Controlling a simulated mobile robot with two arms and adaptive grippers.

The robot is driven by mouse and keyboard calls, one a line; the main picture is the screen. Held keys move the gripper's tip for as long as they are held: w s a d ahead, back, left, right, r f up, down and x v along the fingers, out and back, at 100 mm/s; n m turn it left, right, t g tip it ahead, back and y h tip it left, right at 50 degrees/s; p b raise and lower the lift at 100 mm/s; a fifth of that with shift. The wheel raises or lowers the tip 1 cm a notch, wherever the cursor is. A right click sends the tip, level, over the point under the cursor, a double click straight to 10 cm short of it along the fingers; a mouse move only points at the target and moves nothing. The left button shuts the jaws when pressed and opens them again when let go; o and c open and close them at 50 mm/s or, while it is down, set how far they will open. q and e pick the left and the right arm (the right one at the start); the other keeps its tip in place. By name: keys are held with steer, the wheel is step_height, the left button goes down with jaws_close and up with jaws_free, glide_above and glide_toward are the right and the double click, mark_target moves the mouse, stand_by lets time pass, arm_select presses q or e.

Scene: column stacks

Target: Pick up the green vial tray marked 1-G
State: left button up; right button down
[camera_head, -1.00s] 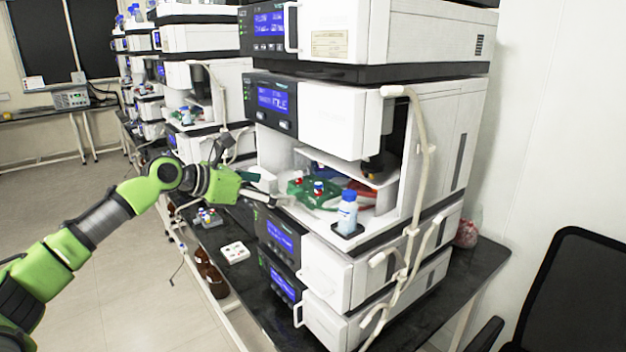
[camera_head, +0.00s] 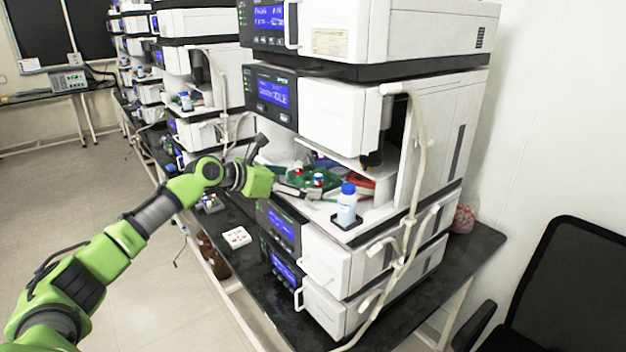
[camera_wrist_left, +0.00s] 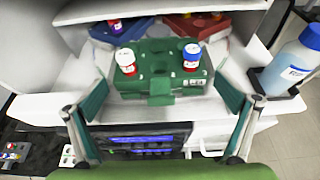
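In the head view my left gripper (camera_head: 290,190) reaches in at the shelf's front from the left. My right gripper is not in view.
A blue-capped bottle (camera_head: 347,204) stands in a small black holder at the shelf's front right. Behind the green tray are a blue tray (camera_wrist_left: 108,30) and a red tray (camera_wrist_left: 194,27). The instrument housing closes over the shelf. A white vial tray (camera_head: 237,237) lies on the black bench below.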

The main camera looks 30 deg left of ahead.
arm_select(q)
steer(key=c, duration=0.7)
